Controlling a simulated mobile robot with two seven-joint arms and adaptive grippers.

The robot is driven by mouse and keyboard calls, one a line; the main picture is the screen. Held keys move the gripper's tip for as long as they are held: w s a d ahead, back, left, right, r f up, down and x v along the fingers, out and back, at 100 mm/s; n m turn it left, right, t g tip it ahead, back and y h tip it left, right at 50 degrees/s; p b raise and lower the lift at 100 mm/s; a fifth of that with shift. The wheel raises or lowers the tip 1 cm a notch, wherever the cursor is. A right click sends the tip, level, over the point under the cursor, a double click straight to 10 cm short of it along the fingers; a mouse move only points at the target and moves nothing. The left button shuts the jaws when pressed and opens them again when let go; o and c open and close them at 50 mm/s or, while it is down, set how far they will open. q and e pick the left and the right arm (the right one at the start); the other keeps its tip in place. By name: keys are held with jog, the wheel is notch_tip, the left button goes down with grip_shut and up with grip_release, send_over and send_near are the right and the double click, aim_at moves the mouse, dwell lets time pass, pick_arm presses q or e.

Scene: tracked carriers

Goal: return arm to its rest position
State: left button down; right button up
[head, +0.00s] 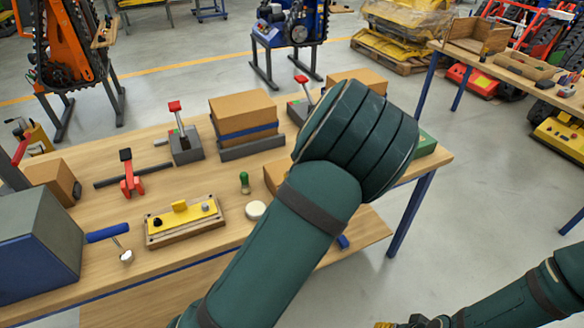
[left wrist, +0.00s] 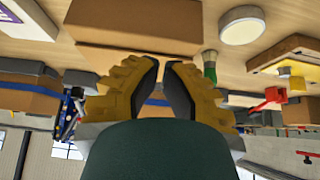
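My left arm (head: 285,235) rises from the bottom of the head view and bends over the workbench (head: 110,285). Its gripper is hidden in the head view. In the left wrist view, which looks upside down, my left gripper (left wrist: 161,64) has two yellow fingers with dark pads. A gap shows between them, and nothing is held. A cardboard box (left wrist: 130,40) lies beyond the fingertips. My right gripper (head: 405,323) shows only partly at the lower edge of the head view. Its finger state cannot be made out.
On the bench are a yellow-topped fixture (head: 182,222), a white disc (head: 256,210), a green-handled tool (head: 244,182), a red clamp (head: 131,178), a lever unit (head: 184,145), a blue-strapped box (head: 243,118) and a grey case (head: 35,245). Open floor (head: 480,190) lies right of the bench.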

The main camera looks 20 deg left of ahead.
pick_arm(q)
jog(key=shift+s+d+f, duration=0.4)
jog(key=shift+s+d, duration=0.35)
jog(key=shift+d, duration=0.1)
jog(key=shift+s+d+f, duration=0.4)
jog(key=shift+s+d, duration=0.35)
jog(key=shift+d, duration=0.05)
jog(key=s+d+f+m+g+h, duration=0.3)
jog(key=s+f+m+h, duration=0.1)
jog(key=s+f, duration=1)
jog(key=s+d+m+h, duration=0.4)
jog(key=s+d+h, duration=0.1)
jog(key=s+d, duration=0.3)
jog(key=shift+d+f, duration=0.25)
jog(key=shift+d, duration=0.25)
jog(key=shift+s, duration=0.1)
